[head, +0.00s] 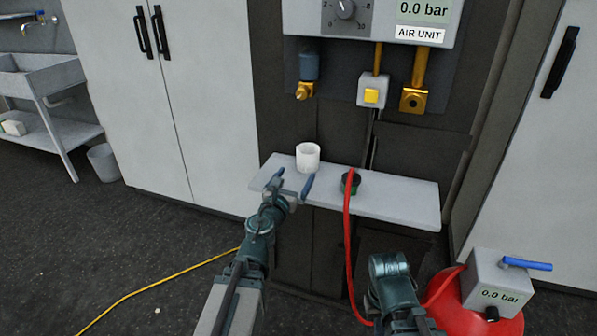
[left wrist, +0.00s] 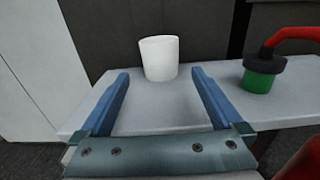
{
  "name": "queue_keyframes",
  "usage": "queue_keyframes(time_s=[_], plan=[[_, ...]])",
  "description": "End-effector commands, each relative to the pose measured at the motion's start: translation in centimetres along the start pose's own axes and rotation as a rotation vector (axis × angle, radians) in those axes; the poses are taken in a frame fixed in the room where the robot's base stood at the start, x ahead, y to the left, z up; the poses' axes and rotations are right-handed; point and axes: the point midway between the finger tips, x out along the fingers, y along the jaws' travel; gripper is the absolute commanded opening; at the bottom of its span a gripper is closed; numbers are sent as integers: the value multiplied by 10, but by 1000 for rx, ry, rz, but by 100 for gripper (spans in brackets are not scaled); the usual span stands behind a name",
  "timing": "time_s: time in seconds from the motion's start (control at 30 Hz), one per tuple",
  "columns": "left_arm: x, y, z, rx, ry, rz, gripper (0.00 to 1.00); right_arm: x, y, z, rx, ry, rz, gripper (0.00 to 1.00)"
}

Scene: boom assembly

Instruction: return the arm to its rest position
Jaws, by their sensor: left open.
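My left gripper (head: 291,186) is open and empty over the front edge of a grey shelf (head: 400,203). In the left wrist view its two blue fingers (left wrist: 160,80) stand wide apart, with a white cup (left wrist: 158,58) beyond their tips and nothing between them. The cup stands upright on the shelf in the head view (head: 307,157). My right arm (head: 391,280) shows at the lower right of the head view; its gripper jaws cannot be made out.
A black and green hose fitting (head: 351,183) with a red hose (head: 347,240) sits on the shelf, right of the cup. The air unit (head: 372,20) hangs above. A red tank (head: 455,305) stands at lower right. A yellow cable (head: 150,290) crosses the floor at left.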

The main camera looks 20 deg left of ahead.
Motion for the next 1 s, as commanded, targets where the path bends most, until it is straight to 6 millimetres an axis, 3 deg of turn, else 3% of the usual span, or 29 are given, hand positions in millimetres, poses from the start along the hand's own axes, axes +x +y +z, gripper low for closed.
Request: queue_keyframes(time_s=[0.37,0.47,0.57,0.7,0.87,1.0], plan=[[0,0,1,-3,0,1,100,-1,0,0,0,0,0,0],[1,1,13,-75,-7,32,100,-12,1,1,0,0,0,0],[2,6,39,-293,-23,124,100,-38,4,2,0,0,0,0],[-4,12,65,-790,-30,344,100,-87,8,5,0,0,0,0],[-32,-3,56,-1354,9,668,100,-138,13,8,1,0,0,0],[-77,-46,37,-1747,76,1032,100,-182,17,11,1,0,0,0]])
